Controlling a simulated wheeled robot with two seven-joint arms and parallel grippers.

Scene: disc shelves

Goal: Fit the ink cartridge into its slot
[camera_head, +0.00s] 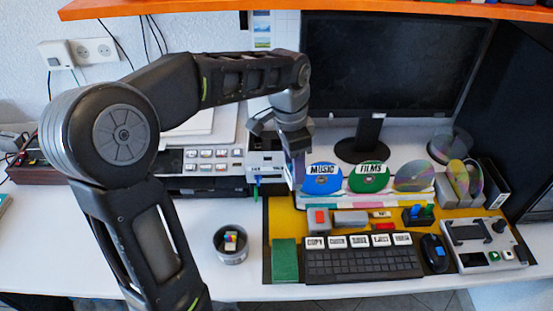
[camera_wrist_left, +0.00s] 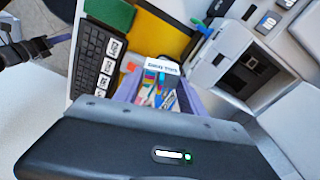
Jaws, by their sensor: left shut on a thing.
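My left gripper (camera_head: 296,180) points down beside the white printer (camera_head: 264,158), just left of the blue MUSIC disc. Its purple fingers (camera_wrist_left: 158,92) are shut on the ink cartridge (camera_wrist_left: 160,76), which shows a white label and coloured patches in the left wrist view. The cartridge is hard to make out in the head view. The printer's open bay (camera_wrist_left: 218,68), with a dark recess, lies to the right of the cartridge in the wrist view, apart from it. A dark, purplish gripper-like part of mine (camera_wrist_left: 38,46) shows at the wrist view's left edge.
A metal cup (camera_head: 231,252) with coloured pieces stands front left. The monitor (camera_head: 395,75) stands behind. White desk is clear around the cup.

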